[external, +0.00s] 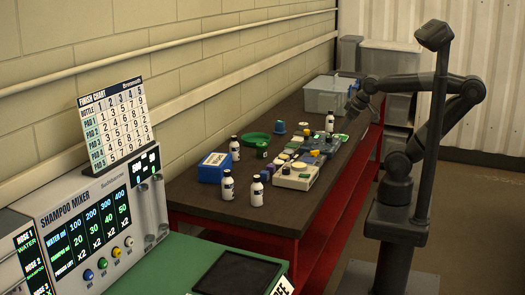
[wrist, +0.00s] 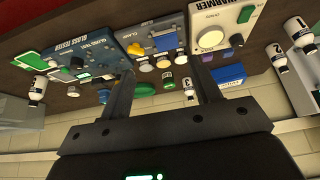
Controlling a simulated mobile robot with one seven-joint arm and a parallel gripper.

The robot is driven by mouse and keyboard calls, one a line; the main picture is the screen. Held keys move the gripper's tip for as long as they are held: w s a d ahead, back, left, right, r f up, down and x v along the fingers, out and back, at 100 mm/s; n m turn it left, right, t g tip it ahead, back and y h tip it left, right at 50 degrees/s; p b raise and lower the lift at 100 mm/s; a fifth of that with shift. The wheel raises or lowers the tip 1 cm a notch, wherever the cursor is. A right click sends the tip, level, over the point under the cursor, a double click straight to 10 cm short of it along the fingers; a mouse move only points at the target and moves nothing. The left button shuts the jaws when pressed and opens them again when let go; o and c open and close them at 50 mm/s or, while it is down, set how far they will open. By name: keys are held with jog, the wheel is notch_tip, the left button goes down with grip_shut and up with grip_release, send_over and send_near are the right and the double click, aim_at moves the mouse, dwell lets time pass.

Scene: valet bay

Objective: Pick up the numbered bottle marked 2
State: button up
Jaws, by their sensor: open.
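In the wrist view, the bottle whose label appears to read 2 (wrist: 278,55) is white with a dark cap, at the right near the wall. By its place, it seems to be the left of the two near bottles (external: 228,186) in the external view. A bottle marked 1 (wrist: 298,32) stands beside it and shows in the external view too (external: 257,191). My gripper (wrist: 160,78) is open, its fingers apart with nothing held. In the external view my gripper (external: 354,104) is above the table's far end, well away from bottle 2.
Other bottles stand by a blue box (external: 213,167) and at the table's far end (external: 330,121). Several panelled devices, including a warmer (external: 296,176), fill the table's middle. A clear bin (external: 324,97) stands at the back. The wall runs along the left; the near tabletop is mostly clear.

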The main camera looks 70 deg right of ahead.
jog(key=shift+c, duration=0.9)
